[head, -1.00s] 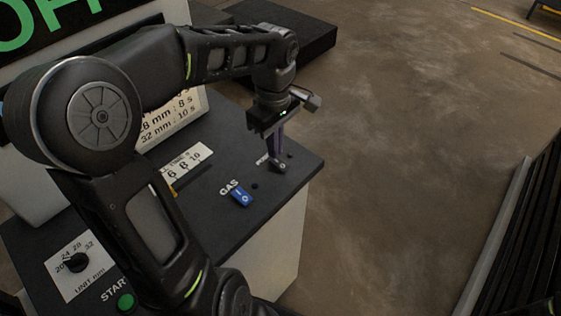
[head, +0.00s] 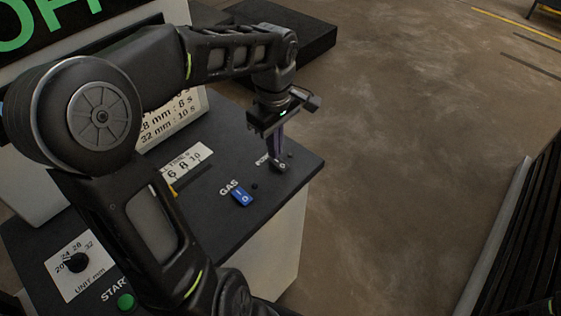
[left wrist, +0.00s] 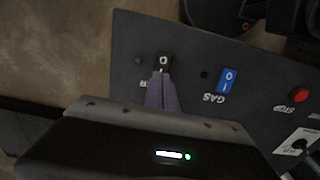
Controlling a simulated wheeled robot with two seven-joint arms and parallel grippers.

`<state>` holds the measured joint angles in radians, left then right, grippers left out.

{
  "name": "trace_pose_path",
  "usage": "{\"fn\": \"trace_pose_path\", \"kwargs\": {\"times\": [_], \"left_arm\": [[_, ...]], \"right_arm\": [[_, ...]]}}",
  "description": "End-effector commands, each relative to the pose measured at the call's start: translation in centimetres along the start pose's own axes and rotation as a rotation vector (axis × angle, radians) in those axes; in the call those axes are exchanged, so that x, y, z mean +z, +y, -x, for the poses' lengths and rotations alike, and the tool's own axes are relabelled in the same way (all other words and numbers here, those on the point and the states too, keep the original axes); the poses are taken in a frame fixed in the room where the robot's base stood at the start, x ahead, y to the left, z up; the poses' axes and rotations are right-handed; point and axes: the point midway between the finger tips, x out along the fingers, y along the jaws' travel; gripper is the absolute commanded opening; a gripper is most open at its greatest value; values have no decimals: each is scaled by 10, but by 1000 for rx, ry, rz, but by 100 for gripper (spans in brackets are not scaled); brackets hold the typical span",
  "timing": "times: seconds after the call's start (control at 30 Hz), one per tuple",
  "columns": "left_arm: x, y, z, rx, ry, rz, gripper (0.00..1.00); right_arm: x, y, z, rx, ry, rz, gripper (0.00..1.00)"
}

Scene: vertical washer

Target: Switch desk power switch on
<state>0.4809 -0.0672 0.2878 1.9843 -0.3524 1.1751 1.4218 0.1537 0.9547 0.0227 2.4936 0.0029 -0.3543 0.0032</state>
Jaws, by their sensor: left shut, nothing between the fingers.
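The power switch is a small black rocker (left wrist: 164,60) with a white O mark, on the dark desk panel (left wrist: 130,35). In the head view the switch (head: 282,166) is at the far right end of the panel, partly hidden by my fingers. My left gripper (head: 277,168) points down, shut and empty, with its tips at the switch. In the left wrist view the fingertips (left wrist: 161,74) overlap the lower edge of the switch. I cannot tell whether they press it. My right gripper is not in view.
A blue GAS switch (head: 241,197) sits beside the power switch. A green START button (head: 125,301) and a dial (head: 76,262) are nearer me on the left. A red STOP button (left wrist: 299,95) shows in the left wrist view. Open floor (head: 400,150) lies right of the desk.

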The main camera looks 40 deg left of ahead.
Motion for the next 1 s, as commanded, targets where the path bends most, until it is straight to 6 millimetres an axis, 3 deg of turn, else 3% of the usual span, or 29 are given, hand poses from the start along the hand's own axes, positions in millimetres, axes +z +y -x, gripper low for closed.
{"fn": "trace_pose_path", "kwargs": {"times": [1.0], "left_arm": [[0, 0, -14, 0, 0, 0, 0]], "right_arm": [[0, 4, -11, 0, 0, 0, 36]]}}
